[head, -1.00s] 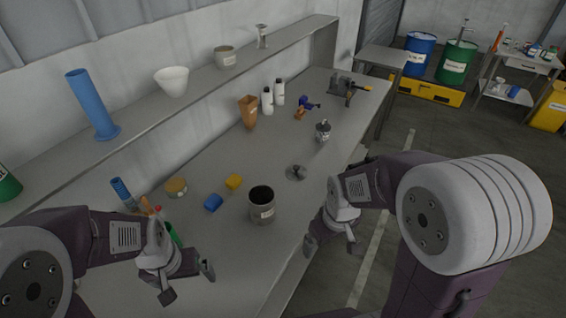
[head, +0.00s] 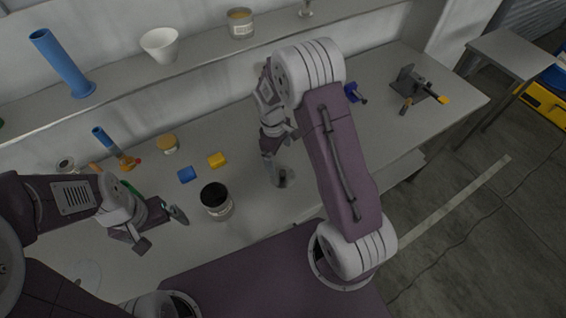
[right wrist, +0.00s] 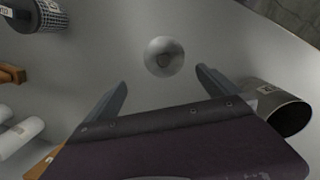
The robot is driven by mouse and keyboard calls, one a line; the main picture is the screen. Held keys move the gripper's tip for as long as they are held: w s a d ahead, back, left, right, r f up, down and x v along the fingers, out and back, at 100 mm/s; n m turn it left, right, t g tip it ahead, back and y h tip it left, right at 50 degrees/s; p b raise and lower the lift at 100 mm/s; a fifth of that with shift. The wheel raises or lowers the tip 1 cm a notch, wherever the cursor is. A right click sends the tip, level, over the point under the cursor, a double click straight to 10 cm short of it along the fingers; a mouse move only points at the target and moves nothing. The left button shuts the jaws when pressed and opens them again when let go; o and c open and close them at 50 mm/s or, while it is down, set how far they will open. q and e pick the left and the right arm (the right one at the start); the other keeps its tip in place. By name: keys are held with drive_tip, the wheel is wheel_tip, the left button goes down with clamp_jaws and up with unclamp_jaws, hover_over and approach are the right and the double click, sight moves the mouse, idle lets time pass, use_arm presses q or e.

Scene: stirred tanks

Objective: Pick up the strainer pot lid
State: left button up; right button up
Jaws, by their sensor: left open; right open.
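The strainer pot lid, a small round grey disc with a knob, lies flat on the bench. In the right wrist view the lid (right wrist: 164,57) sits just beyond and between the fingertips of my open right gripper (right wrist: 161,80), clear of both fingers. In the head view the lid (head: 288,179) is partly hidden by my right gripper (head: 277,172), which points down beside it. My left gripper (head: 160,228) is open and empty over the bench's front left part.
An open grey pot (head: 216,203) with a dark inside stands left of the lid; it is also in the right wrist view (right wrist: 285,112). White bottles (right wrist: 20,136) are at lower left.

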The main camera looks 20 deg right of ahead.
sight(282, 172)
drive_tip(key=shift+s+d+f, duration=0.3)
drive_tip(key=shift+s+d, duration=0.05)
drive_tip(key=shift+s, duration=0.05)
drive_tip(key=shift+s+f+g+p, duration=0.1)
drive_tip(key=shift+s+g+p, duration=0.1)
drive_tip(key=shift+g+p, duration=0.2)
drive_tip(key=shift+a, duration=0.6)
drive_tip(key=f, duration=0.1)
drive_tip(key=f+p, duration=0.1)
drive_tip(key=f, duration=0.1)
drive_tip(key=shift+s+d+f, duration=0.2)
drive_tip(key=shift+d+f, duration=0.05)
drive_tip(key=shift+d, duration=0.1)
drive_tip(key=shift+d+f, duration=0.15)
drive_tip(key=shift+f, duration=0.25)
wheel_tip(282, 172, down, 4)
drive_tip(key=shift+r+p, duration=0.1)
drive_tip(key=shift+p, duration=0.85)
drive_tip(key=shift+f, duration=0.3)
drive_tip(key=shift+d+f, duration=0.1)
drive_tip(key=shift+f, duration=0.05)
use_arm(q)
drive_tip(key=r, duration=0.4)
drive_tip(key=shift+a, duration=0.2)
use_arm(e)
drive_tip(key=c, duration=1.3)
